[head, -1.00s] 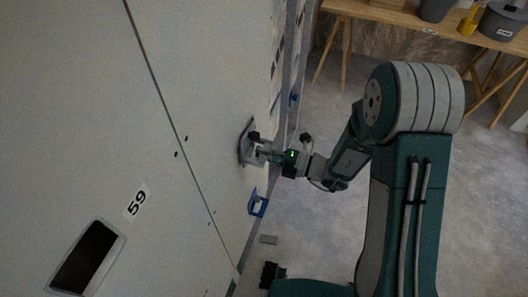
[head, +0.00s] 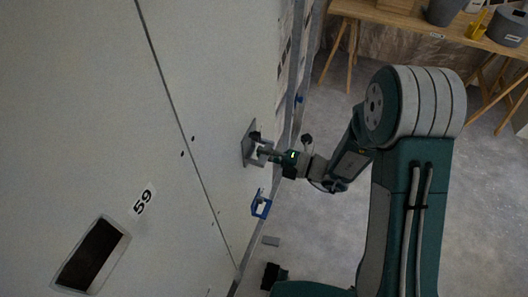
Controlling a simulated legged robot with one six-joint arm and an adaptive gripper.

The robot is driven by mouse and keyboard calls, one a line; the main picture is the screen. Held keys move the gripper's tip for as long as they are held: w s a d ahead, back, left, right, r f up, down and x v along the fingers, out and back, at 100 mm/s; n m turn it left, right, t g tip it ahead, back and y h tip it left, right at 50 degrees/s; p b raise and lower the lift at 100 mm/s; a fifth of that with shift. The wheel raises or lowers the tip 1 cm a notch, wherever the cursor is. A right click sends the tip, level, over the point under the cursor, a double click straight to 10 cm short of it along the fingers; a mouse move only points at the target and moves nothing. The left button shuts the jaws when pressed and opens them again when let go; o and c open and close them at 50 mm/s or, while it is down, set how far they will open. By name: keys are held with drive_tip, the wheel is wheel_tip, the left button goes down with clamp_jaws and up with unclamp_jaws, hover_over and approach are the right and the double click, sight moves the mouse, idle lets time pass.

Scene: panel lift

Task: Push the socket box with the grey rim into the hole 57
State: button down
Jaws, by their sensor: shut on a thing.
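The socket box with the grey rim (head: 247,146) is at the panel wall, its square rim facing along the panel surface. I cannot tell whether it is flush in a hole or only touching, and no number 57 is readable. My gripper (head: 262,153) is shut on this box from the right side, and its fingers partly cover it. Whatever hole lies behind the box is hidden.
A blue-rimmed socket box (head: 261,205) sits on the panel just below my gripper. A wooden table (head: 400,14) with pots stands at upper right. Floor between is mostly clear.

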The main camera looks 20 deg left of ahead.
drive_tip(key=c, duration=0.7)
unclamp_jaws()
drive_tip(key=shift+d, duration=0.1)
drive_tip(key=shift+o, duration=0.2)
drive_tip(key=d, duration=1.2)
drive_tip(key=shift+s, duration=0.4)
